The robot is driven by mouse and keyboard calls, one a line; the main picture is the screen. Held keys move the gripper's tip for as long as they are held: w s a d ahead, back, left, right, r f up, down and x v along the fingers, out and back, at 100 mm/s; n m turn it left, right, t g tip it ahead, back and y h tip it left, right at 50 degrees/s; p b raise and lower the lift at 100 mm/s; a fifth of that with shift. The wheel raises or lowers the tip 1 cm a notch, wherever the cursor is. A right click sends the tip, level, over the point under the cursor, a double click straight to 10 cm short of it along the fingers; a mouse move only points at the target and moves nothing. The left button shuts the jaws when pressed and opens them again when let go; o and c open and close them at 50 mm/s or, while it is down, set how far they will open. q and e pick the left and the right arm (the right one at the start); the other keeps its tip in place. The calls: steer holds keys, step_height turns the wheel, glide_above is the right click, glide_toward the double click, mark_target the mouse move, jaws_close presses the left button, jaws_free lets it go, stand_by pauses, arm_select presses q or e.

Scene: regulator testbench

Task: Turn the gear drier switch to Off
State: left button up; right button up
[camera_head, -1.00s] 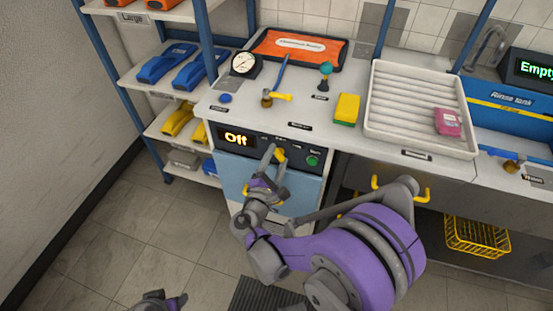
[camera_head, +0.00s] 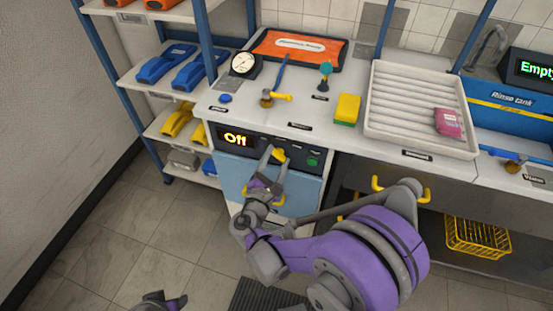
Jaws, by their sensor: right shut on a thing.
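The gear drier (camera_head: 232,172) is the blue-fronted unit under the left counter, with a dark control panel. Its display (camera_head: 236,139) reads "Off" in yellow. The yellow switch (camera_head: 279,155) is on the panel, between the display and a green button (camera_head: 313,161). My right gripper (camera_head: 275,156) is at the panel, shut on the yellow switch, and its fingers partly hide the switch. My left gripper (camera_head: 163,302) shows only in part at the bottom edge, well away from the drier, and its opening is unclear.
A shelf rack with coloured parts stands at left. The floor before the drier is open.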

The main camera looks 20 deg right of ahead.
steer(key=o, duration=1.4)
steer(key=v, duration=1.1)
steer(key=shift+w+p, duration=0.1)
steer(key=shift+p, duration=0.3)
steer(key=shift+d, duration=0.1)
